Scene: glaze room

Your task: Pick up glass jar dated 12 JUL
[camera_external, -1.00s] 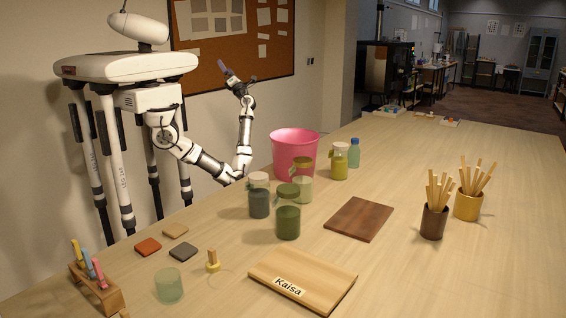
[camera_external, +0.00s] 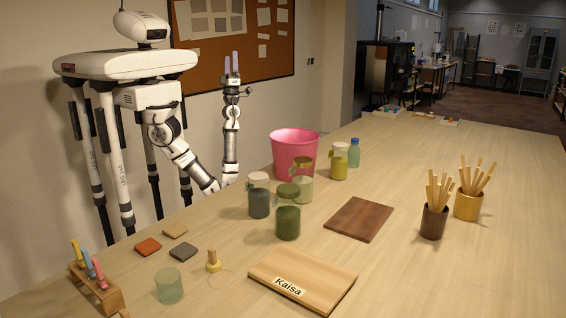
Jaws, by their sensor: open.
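Several lidded glass jars stand on the table. One has dark grey-blue contents and a pale lid (camera_external: 259,203); one is dark green with a green lid (camera_external: 288,220). A pale jar with an olive lid (camera_external: 303,189) stands behind them, and a yellow-green jar with a white lid (camera_external: 339,168) is farther back. No date is readable, so I cannot tell which is 12 JUL. My gripper (camera_external: 231,60) is raised beyond the table's left edge, fingers pointing up, open and empty, well away from the jars.
A pink bucket (camera_external: 294,150) stands behind the jars, near a blue-capped bottle (camera_external: 354,154). A dark board (camera_external: 359,219) and the "Kaisa" board (camera_external: 318,278) lie in front. Stick cups (camera_external: 434,222) stand right. A greenish glass (camera_external: 169,286) stands front left. The table's far right is clear.

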